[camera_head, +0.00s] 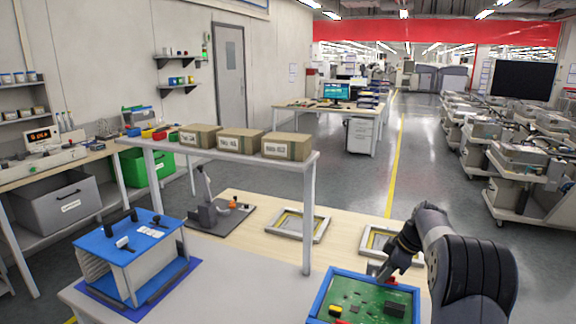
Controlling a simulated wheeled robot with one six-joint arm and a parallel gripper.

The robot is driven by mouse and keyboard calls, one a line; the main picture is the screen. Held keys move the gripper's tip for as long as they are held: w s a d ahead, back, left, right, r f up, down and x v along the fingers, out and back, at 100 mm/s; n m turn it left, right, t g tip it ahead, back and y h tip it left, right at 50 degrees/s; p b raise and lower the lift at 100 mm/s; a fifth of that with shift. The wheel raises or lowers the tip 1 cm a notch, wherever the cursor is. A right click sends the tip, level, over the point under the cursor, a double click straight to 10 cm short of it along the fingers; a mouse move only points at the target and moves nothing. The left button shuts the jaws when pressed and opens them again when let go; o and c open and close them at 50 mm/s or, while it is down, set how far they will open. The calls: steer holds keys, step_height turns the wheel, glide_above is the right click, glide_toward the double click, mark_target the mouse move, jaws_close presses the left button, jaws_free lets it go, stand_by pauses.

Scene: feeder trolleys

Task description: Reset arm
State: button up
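My arm comes in from the lower right, dark grey and black. My gripper (386,277) points down at the right end of the workbench, above or at the upper edge of a green circuit board (362,297). The board lies in a blue frame (323,291). A small red part shows beside the fingertips. I cannot tell whether the fingers touch it or hold anything.
A grey shelf (310,160) with cardboard boxes (240,141) stands over the bench. A blue-topped fixture (130,238) sits at left. Two metal frames (297,225) and a dark stand (215,212) lie behind the board. Feeder trolleys (515,160) line the right.

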steer(key=shift+r+m+t, duration=0.15)
steer(key=shift+m+t, duration=0.15)
steer(key=shift+m, duration=0.7)
steer(key=m+t+h, duration=0.1)
steer(key=m, duration=0.2)
steer(key=shift+w+d+r, duration=0.1)
steer(key=shift+d, duration=0.05)
steer(key=m+h+p, duration=0.1)
steer(key=m+p, duration=0.1)
steer(key=m, duration=0.1)
steer(key=shift+d+m+t, duration=0.1)
steer(key=shift+m+t, duration=0.2)
steer(key=shift+m, duration=0.1)
steer(key=shift+w+m+h+p, duration=0.1)
steer(key=shift+m+h+p, duration=0.3)
steer(key=shift+m+h, duration=0.15)
steer(key=shift+d+m, duration=0.1)
steer(key=shift+m, duration=0.15)
